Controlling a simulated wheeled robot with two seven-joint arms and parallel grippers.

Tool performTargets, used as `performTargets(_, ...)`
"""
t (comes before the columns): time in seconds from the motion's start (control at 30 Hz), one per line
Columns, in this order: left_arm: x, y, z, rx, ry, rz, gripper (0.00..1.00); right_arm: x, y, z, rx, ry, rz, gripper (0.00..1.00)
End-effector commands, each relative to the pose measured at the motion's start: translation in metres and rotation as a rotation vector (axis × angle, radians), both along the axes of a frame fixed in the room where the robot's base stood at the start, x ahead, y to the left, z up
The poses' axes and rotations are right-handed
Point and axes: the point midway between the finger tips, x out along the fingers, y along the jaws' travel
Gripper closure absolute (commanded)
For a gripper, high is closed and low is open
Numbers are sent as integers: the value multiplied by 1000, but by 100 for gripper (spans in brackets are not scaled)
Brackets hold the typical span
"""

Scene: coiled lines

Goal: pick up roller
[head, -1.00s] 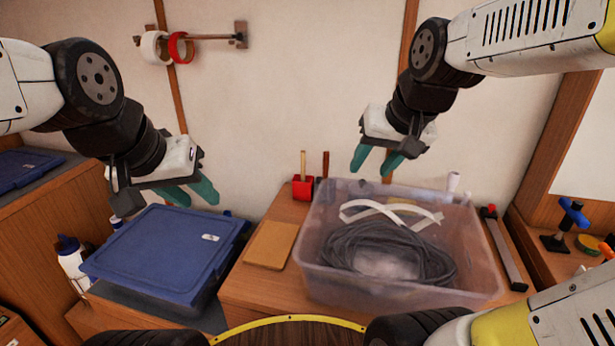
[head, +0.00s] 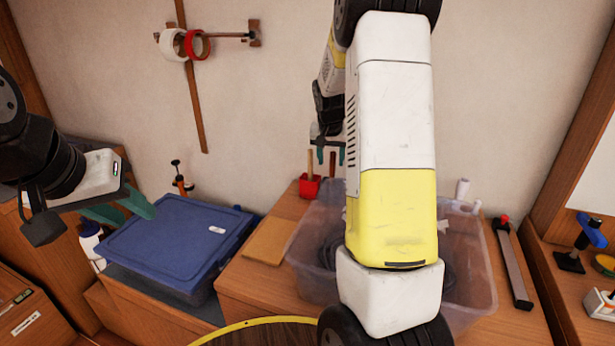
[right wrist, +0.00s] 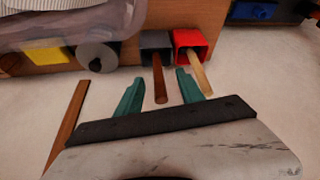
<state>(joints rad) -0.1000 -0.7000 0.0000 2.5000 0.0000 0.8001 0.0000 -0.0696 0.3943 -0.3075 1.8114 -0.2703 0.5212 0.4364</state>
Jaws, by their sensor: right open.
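I cannot tell for sure which thing is the roller. A brown handle (right wrist: 159,78) sticks out of a dark holder (right wrist: 156,44), and a pale wooden handle (right wrist: 197,76) out of a red holder (right wrist: 190,40). A grey round roll (right wrist: 97,56) shows beside the dark holder. My right gripper (head: 330,155) is open and empty above the holders. In the right wrist view its teal fingers (right wrist: 160,84) appear on either side of the brown handle; contact is not clear. My left gripper (head: 128,212) is open and empty by the blue lidded box.
A clear bin (head: 480,265) with a dark coil is partly hidden behind my right arm. The blue box (head: 175,245) and a tan board (head: 266,241) lie left of it. A long grey tool (head: 514,268) lies right. Tape rolls (head: 185,44) hang on the wall.

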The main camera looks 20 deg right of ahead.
Motion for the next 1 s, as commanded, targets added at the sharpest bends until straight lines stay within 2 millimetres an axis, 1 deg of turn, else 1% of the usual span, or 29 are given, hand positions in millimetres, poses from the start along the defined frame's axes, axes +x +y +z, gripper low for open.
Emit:
performTargets(0.03,0,0,0,0,0,0,64,2,-2,-6,0,3,-2,55)
performTargets(0.27,0,0,0,0,0,0,64,11,-8,-30,1,2,0,55)
performTargets(0.4,0,0,0,0,0,0,64,19,-14,-51,1,4,0,55)
performTargets(0.5,0,0,0,0,0,0,64,23,-16,-61,1,3,0,55)
performTargets(0.6,0,0,0,0,0,0,64,25,-16,-65,1,1,1,55)
performTargets(0.8,0,0,0,0,0,0,64,25,-16,-65,1,-1,2,55)
performTargets(0.87,0,0,0,0,0,0,64,25,-16,-65,1,1,1,65)
performTargets(1.0,0,0,0,0,0,0,64,25,-16,-65,1,1,1,92)
